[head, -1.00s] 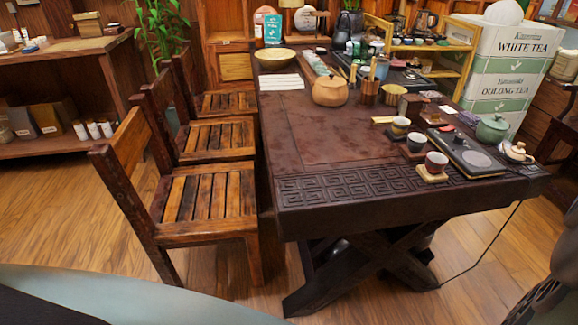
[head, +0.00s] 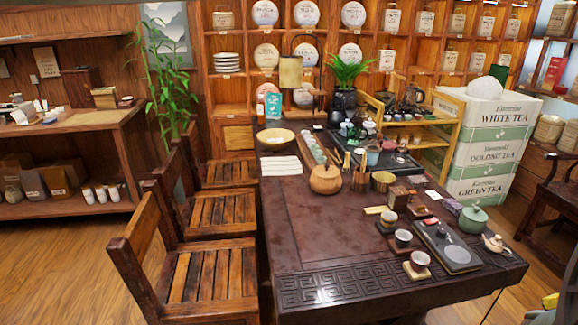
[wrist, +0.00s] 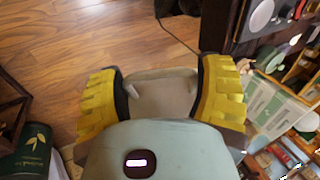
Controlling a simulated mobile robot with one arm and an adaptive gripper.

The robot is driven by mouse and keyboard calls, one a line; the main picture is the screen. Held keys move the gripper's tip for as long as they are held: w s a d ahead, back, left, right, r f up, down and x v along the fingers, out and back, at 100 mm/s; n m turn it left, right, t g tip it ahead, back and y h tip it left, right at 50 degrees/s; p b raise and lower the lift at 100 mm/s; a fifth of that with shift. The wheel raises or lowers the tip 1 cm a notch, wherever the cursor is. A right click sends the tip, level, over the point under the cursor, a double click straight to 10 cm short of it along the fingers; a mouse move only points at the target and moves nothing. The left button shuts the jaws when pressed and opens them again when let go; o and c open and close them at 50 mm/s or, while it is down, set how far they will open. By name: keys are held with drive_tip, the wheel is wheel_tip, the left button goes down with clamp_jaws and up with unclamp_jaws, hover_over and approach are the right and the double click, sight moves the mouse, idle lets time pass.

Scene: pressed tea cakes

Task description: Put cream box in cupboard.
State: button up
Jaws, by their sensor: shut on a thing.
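In the wrist view my gripper (wrist: 161,78) has its two yellow fingers shut on a pale beige, box-like thing, the cream box (wrist: 165,97). The grey-green palm hides its near part. In the head view only a bit of yellow and grey-green of my gripper shows at the bottom right corner, and the box cannot be made out there. A wooden cupboard with open square compartments (head: 335,16) covers the back wall, holding round tea cakes and canisters. A low wooden shelf unit (head: 118,120) stands at the left.
A long dark tea table (head: 310,225) with teaware fills the middle. Several wooden chairs (head: 205,275) line its left side. Stacked white tea boxes (head: 492,140) and a dark chair (head: 560,205) stand at the right. Free floor (head: 60,265) shows at the left front.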

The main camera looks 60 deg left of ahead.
drive_tip(key=s+r+n+p, duration=0.1)
drive_tip(key=s+r+p, duration=0.2)
drive_tip(key=r+p, duration=1.2)
drive_tip(key=s+a+r+n+g+p, duration=0.1)
drive_tip(key=s+r+n+p, duration=0.1)
drive_tip(key=r+p, duration=1.3)
drive_tip(key=s+r+n+p, duration=0.1)
drive_tip(key=s+r+p, duration=0.4)
drive_tip(key=r+p, duration=1)
wheel_tip(320, 180, up, 10)
drive_tip(key=shift+a+r+n+g+y, duration=0.2)
drive_tip(key=shift+r+n+g+y, duration=0.1)
drive_tip(key=shift+g+y, duration=0.1)
drive_tip(key=shift+f, duration=0.2)
